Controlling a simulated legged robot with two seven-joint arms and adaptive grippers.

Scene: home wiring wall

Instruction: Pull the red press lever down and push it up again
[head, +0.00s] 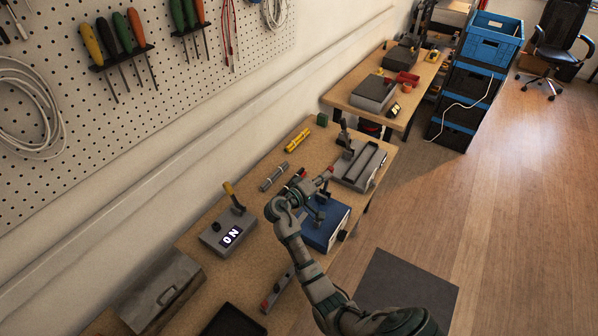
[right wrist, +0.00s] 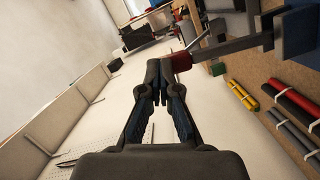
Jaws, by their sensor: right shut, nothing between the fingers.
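The red press lever (right wrist: 181,61) shows in the right wrist view as a red grip on a grey bar that runs off to the upper right. My right gripper (right wrist: 160,70) is shut and empty, its fingertips right beside the red grip; I cannot tell whether they touch. In the head view my right gripper (head: 319,180) is over the bench, above the blue box (head: 325,233), and hides part of the press there. A red end (head: 329,169) shows just past the fingertips. My left gripper is not in view.
A grey box with an "ON" display (head: 231,237) and upright lever stands left of the blue box. A grey tray-like unit (head: 360,165) stands behind it. Yellow rods (head: 298,140) and grey rods (head: 273,176) lie near the wall. A pegboard (head: 60,110) holds tools.

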